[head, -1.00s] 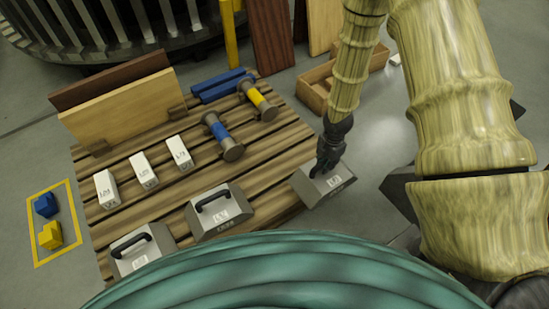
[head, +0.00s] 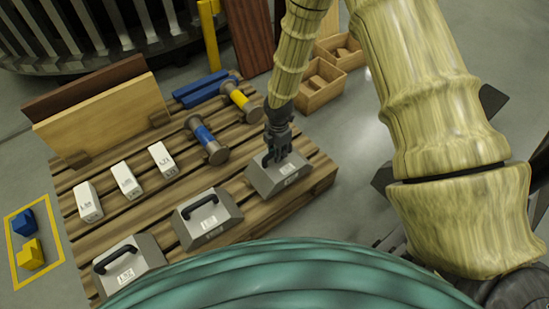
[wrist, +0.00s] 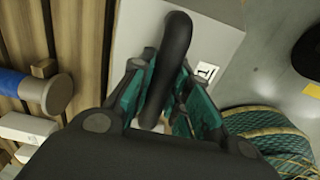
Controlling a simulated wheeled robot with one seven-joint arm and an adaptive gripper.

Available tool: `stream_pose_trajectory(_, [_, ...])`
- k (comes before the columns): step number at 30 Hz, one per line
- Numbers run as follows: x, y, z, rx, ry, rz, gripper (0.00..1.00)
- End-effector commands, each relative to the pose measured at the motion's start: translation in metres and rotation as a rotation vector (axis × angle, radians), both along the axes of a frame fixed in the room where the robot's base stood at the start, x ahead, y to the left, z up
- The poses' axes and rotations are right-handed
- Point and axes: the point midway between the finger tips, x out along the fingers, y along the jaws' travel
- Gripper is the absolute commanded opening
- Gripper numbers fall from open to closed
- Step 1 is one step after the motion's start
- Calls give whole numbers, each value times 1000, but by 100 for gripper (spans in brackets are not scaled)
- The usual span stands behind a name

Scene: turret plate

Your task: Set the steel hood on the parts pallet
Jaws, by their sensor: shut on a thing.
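The steel hood (head: 280,178), a grey block with sloped sides and a white label, is at the right end of the wooden parts pallet (head: 321,174). My gripper (head: 276,156) is above it, shut on its black handle. In the wrist view, the fingers (wrist: 163,88) close around the handle (wrist: 173,50), with the hood's grey top (wrist: 215,40) beneath. The hood looks level and over the slats; I cannot tell whether its base touches them.
Two similar hoods (head: 208,222) (head: 128,268) stand along the pallet's near side. White boxes (head: 127,181), a blue-banded spool (head: 206,140), a yellow-banded spool (head: 241,100) and upright boards (head: 105,115) occupy the rest. Wooden bins (head: 322,88) stand on the floor behind.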

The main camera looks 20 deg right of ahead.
Motion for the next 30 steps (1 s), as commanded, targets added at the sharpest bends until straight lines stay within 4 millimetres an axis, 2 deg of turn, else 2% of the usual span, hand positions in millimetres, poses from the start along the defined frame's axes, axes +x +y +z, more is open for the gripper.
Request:
stream_pose_trajectory(4, [7,10,-2,1,-2,2,0])
stream_pose_trajectory(12, [8,10,-34,1,-2,0,0])
stream_pose_trajectory(26, [7,9,-37,0,-1,0,0])
stream_pose_trajectory(27, [7,9,-38,0,0,0,25])
stream_pose_trajectory(30, [7,9,-38,0,0,0,39])
